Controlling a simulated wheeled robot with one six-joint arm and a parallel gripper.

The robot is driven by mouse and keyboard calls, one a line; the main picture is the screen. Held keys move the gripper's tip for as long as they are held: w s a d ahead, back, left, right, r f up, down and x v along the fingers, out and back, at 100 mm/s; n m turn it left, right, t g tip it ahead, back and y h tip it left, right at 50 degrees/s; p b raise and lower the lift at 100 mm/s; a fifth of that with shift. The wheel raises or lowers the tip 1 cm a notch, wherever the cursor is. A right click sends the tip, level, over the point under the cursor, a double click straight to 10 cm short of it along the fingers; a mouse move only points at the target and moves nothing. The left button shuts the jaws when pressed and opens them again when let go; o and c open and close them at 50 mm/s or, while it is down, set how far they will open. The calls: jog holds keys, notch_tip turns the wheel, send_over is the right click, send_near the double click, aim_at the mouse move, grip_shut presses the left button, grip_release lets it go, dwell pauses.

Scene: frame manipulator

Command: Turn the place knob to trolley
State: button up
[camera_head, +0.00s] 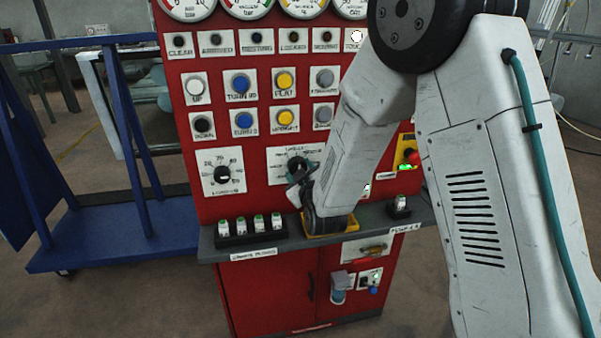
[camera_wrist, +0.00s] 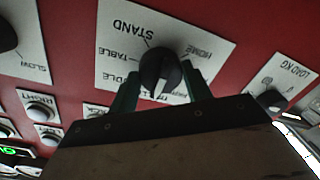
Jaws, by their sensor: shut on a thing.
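The place knob (camera_wrist: 160,70) is a black round knob on a white label plate (camera_wrist: 118,30). In the wrist view the plate is upside down and shows STAND, TABLE, HOME and a word ending in DLE. I cannot read a trolley label in this view. My gripper (camera_wrist: 160,84) has one greenish finger on each side of the knob and is shut on it. The gripper body covers the plate's lower part. The knob's pointer is hard to read. In the head view the plate (camera_head: 276,154) and my gripper (camera_head: 299,178) show in the middle of the red panel.
A second knob (camera_head: 222,174) with a number scale is to the left. Several push buttons, such as the yellow one (camera_head: 285,80), are above. A grey ledge (camera_head: 215,256) below carries a black block with several small pieces (camera_head: 248,226) and a yellow tray (camera_head: 335,233). A blue trolley frame (camera_head: 115,225) stands left.

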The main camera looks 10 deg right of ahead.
dwell(0.3)
jog(key=o, duration=1)
jog(key=shift+c, duration=0.2)
jog(key=shift+s, duration=0.15)
jog(key=s, duration=0.7)
jog(key=shift+s+d, duration=0.15)
jog(key=shift+s, duration=0.15)
jog(key=shift+r, duration=0.1)
